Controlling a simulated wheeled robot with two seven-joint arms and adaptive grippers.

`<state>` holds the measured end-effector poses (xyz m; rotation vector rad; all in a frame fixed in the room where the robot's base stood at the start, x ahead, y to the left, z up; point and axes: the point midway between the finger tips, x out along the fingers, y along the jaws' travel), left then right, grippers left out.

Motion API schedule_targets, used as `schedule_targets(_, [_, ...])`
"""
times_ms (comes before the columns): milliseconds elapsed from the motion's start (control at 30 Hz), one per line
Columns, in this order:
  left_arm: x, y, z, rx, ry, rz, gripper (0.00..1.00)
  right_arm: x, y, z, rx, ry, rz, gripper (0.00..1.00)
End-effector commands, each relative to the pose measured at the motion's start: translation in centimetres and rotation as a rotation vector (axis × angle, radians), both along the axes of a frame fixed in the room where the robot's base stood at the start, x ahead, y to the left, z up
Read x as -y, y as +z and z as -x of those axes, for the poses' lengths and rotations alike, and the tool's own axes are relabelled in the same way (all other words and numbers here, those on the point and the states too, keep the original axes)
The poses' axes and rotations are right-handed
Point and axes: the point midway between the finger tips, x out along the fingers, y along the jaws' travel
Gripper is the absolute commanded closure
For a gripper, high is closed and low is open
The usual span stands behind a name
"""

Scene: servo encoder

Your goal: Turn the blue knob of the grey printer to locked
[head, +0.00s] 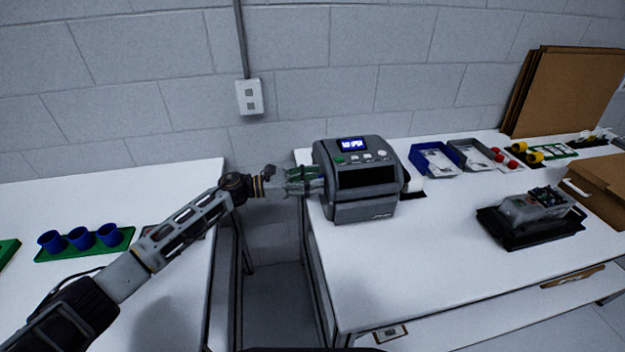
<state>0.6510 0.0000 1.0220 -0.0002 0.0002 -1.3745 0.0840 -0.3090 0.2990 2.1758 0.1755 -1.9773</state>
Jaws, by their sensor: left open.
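The grey printer (357,207) stands near the left end of the right-hand table. Its top has a small lit blue display (350,143) with white text too small to read for certain, and several buttons. My left gripper (316,181) is open at the printer's left side, with its fingertips close to that side. I cannot tell whether they touch it. The blue knob does not show; the gripper and the printer's side may hide it. My right gripper is not in view.
The right-hand table (420,270) is clear in front of the printer. Blue and grey bins (435,160) stand right of it, and a black tray (515,238) lies further right. A gap separates the left table (120,190), which holds blue cups (80,238).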

Motion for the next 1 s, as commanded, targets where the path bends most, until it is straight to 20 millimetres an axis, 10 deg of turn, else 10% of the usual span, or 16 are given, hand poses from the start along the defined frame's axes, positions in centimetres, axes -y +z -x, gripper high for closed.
schedule_targets(400, [0.0,0.0,0.0,0.0,0.0,0.0,1.0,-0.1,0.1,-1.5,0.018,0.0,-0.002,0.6])
schedule_targets(1000, [-0.1,0.0,-0.1,-0.117,0.001,0.023,1.0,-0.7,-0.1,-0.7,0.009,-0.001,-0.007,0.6])
